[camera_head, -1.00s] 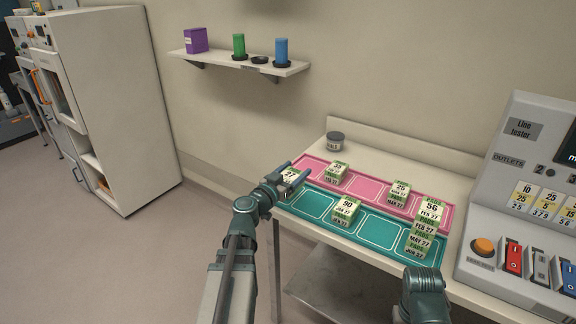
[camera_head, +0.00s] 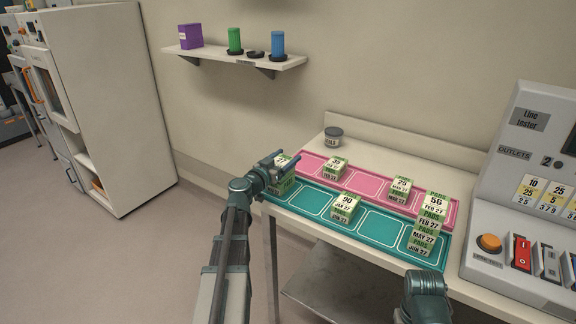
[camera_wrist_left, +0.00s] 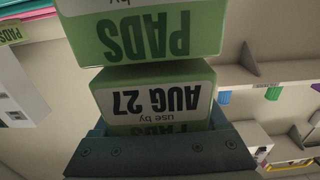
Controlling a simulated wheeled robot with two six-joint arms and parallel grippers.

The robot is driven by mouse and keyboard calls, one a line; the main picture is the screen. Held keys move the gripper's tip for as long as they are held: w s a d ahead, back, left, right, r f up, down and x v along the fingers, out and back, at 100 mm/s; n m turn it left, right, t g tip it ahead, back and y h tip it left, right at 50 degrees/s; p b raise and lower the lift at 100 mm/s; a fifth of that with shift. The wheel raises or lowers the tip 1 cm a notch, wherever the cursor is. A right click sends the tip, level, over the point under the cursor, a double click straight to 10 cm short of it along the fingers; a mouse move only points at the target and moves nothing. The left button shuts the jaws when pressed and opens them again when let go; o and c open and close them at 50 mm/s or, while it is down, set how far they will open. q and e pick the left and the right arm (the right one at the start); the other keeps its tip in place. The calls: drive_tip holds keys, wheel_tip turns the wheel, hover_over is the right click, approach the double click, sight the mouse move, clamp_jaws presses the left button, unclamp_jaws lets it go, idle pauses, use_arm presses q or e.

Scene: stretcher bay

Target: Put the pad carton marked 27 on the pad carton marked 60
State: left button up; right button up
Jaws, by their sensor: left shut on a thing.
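My left gripper (camera_head: 275,162) is shut on a green-and-white pad carton (camera_head: 285,159) at the left end of the trays. In the left wrist view this carton (camera_wrist_left: 150,98) shows upside-down "PADS" and "AUG 27" between the jaws. A second pad carton (camera_head: 284,187) stands directly below it, and it also shows in the left wrist view (camera_wrist_left: 150,35). I cannot tell whether the two touch. The held carton's top number is not readable now, nor is the lower one's. No carton reads clearly as 60.
Cartons marked 35 (camera_head: 336,163) and 25 (camera_head: 401,185) sit on the pink tray (camera_head: 365,184). A carton marked 90 (camera_head: 346,203) sits on the teal tray (camera_head: 380,226). A tall stack topped by 56 (camera_head: 436,201) stands at right, beside the line tester (camera_head: 520,180).

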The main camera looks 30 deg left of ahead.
use_arm(q)
drive_tip(key=shift+f, duration=0.2)
use_arm(e)
drive_tip(key=shift+f, duration=0.2)
use_arm(q)
drive_tip(key=shift+f, duration=0.1)
use_arm(e)
drive_tip(key=shift+f, duration=0.1)
use_arm(q)
drive_tip(key=shift+f, duration=0.15)
drive_tip(key=o, duration=1.5)
drive_tip(key=shift+r, duration=0.35)
drive_tip(key=s, duration=1.2)
drive_tip(key=shift+a+f, duration=0.15)
drive_tip(key=shift+a, duration=0.3)
